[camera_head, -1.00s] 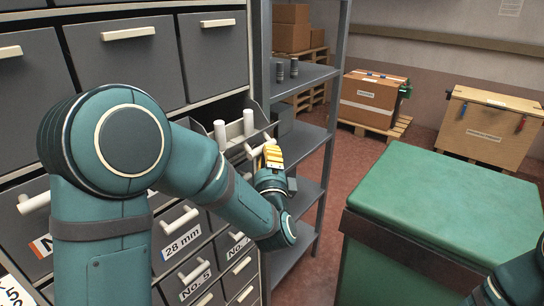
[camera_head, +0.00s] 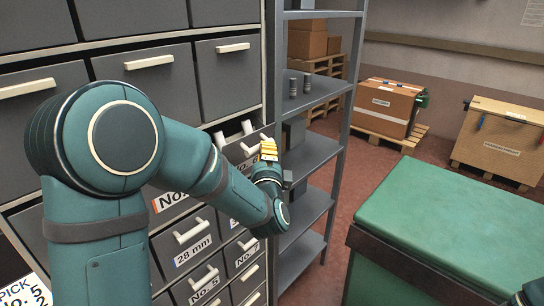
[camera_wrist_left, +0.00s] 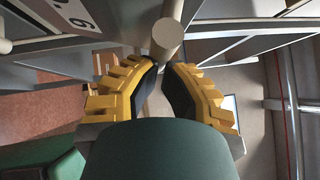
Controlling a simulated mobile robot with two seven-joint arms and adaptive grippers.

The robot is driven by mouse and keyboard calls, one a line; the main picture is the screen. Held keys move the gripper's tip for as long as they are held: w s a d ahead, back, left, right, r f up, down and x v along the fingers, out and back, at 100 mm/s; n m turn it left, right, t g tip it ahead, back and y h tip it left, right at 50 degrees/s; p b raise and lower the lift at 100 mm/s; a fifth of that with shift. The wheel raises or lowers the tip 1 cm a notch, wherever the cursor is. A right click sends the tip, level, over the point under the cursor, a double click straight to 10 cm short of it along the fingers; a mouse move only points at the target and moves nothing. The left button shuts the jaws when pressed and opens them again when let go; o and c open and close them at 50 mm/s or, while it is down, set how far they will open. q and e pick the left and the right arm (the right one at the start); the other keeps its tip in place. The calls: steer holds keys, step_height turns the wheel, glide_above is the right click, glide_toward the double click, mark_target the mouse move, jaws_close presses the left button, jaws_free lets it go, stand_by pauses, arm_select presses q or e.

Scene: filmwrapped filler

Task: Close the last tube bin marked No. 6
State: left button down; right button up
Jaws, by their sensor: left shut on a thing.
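The grey tube bin marked No. 6 (camera_head: 238,149) sits in the right end of the cabinet, with pale tube ends (camera_head: 247,127) showing over its front. It stands slightly out from the cabinet face. My left gripper (camera_head: 269,148) is at the bin's front, its yellow fingers shut on the pale bin handle (camera_wrist_left: 168,36). In the left wrist view, the fingers (camera_wrist_left: 163,75) close about the handle, and the bin's label with a 6 (camera_wrist_left: 84,22) shows at the upper left. My left forearm hides part of the cabinet. My right gripper is out of view.
Closed grey drawers (camera_head: 226,67) lie above, and more labelled bins (camera_head: 193,243) lie below. A grey metal shelf rack (camera_head: 321,92) stands close right of the cabinet. A green-topped box (camera_head: 455,215) fills the right foreground. Crates (camera_head: 388,102) stand on pallets farther back.

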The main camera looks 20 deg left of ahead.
mark_target(253, 134)
arm_select(q)
steer(key=shift+w+a+r+p, duration=0.25)
steer(key=shift+a+r+p, duration=0.1)
steer(key=shift+a+r, duration=0.3)
steer(key=shift+w+a+r+p, duration=0.2)
steer(key=shift+a+r+p, duration=0.1)
steer(key=shift+a+r, duration=0.3)
steer(key=shift+w+a+r, duration=0.15)
steer(key=shift+a, duration=0.2)
steer(key=shift+w+a+r, duration=0.1)
steer(key=shift+a, duration=0.25)
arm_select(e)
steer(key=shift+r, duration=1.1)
arm_select(q)
steer(key=shift+a, duration=0.1)
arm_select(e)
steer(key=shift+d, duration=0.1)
